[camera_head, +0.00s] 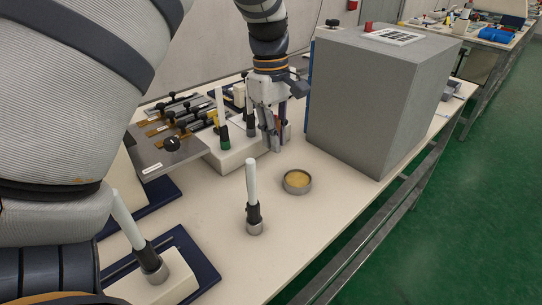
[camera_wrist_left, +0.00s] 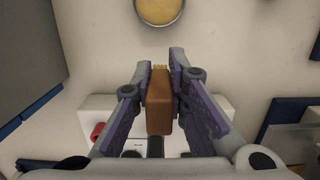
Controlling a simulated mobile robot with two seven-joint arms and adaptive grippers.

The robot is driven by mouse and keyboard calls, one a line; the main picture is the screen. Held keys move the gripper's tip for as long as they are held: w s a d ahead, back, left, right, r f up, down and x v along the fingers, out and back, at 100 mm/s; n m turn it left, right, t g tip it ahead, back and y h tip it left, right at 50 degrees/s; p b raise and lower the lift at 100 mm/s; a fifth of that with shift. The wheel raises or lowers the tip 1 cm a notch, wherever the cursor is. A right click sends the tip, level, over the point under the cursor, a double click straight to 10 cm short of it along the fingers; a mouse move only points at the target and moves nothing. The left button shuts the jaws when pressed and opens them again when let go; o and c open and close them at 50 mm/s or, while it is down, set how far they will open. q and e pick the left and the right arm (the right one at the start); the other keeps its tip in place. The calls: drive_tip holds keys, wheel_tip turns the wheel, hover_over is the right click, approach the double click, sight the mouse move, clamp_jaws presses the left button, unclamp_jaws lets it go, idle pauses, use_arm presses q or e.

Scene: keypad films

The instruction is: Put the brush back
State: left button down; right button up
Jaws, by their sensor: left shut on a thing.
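My left gripper (camera_head: 275,142) points down beside the right end of a white block-shaped holder (camera_head: 222,160). In the left wrist view the gripper (camera_wrist_left: 160,62) is shut on a brush (camera_wrist_left: 159,102) with a brown body and pale bristles at its tip. The white holder (camera_wrist_left: 98,104) lies behind the brush there. In the head view the fingers largely hide the brush. I cannot tell whether it touches the holder. My right gripper is not in view.
A round metal dish with yellow content (camera_head: 297,181) and an upright white-and-black tool (camera_head: 252,195) stand on the table in front. A large grey box (camera_head: 375,100) stands at right. A rack of clamps (camera_head: 170,135) lies at left. The table front is mostly clear.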

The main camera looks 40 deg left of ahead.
sight(276, 170)
use_arm(q)
wheel_tip(276, 170, down, 6)
drive_tip(key=shift+r, duration=0.15)
drive_tip(key=c, duration=1.6)
unclamp_jaws()
drive_tip(key=r, duration=0.4)
drive_tip(key=a+r, duration=0.1)
drive_tip(key=r, duration=0.7)
drive_tip(key=shift+w+a, duration=0.15)
drive_tip(key=shift+a, duration=0.05)
